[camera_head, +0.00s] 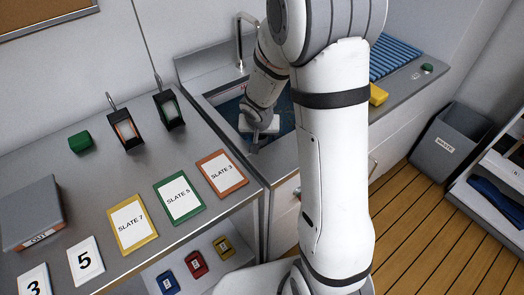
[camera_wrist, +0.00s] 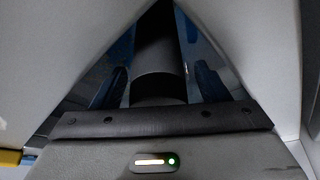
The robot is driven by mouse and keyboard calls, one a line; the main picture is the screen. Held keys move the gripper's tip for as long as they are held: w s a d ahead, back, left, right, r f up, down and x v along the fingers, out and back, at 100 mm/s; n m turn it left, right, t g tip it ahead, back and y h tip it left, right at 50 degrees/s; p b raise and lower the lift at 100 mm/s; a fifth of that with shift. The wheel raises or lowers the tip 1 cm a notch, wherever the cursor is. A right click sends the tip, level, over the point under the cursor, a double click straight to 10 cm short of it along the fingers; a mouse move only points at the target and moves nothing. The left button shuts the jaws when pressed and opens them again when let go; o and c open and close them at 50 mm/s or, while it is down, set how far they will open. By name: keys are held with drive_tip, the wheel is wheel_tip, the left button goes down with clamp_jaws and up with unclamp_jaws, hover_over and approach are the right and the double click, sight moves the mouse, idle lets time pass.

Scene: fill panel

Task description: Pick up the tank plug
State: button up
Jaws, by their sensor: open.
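My gripper (camera_head: 255,146) reaches down over the sink-like tank (camera_head: 229,110), which has a bluish inside. In the wrist view a dark upright cylinder (camera_wrist: 158,72), which looks like the tank plug, shows between my two open fingers. There is a gap on each side of it, with blue showing behind. I cannot tell how deep the fingers sit around it. In the head view the plug is not clearly seen; my arm and gripper hide much of the tank.
A tap (camera_head: 239,40) stands at the tank's back edge. A blue ribbed rack (camera_head: 395,57) and a yellow block (camera_head: 378,94) lie to the right. Slate cards (camera_head: 183,197) and a grey box (camera_head: 30,215) lie on the left counter. A waste bin (camera_head: 450,140) stands on the floor.

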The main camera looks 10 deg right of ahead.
drive_tip(key=shift+c, duration=0.2)
clamp_jaws()
idle(0.6)
